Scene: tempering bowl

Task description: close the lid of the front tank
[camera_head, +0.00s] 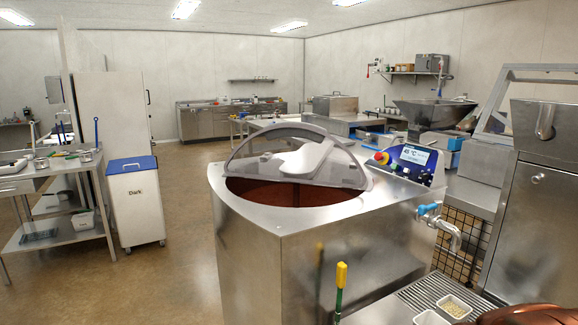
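The front tank (255,235) is a large stainless steel cabinet in the middle of the view. Its round opening holds dark brown chocolate (290,193). A clear, half-round lid (240,160) with a grey rim stands raised at the opening, so the chocolate shows in front of it. Pale shapes show through the lid, and I cannot tell what they are. A control panel (412,158) with a small screen and a red and yellow knob sits at the tank's back right. My gripper is not in view.
A blue-handled tap (430,210) sticks out at the tank's right. A yellow-topped green handle (341,275) stands close in front. A white bin with a blue lid (133,205) and a steel table (70,225) stand left. Floor (180,275) between is clear.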

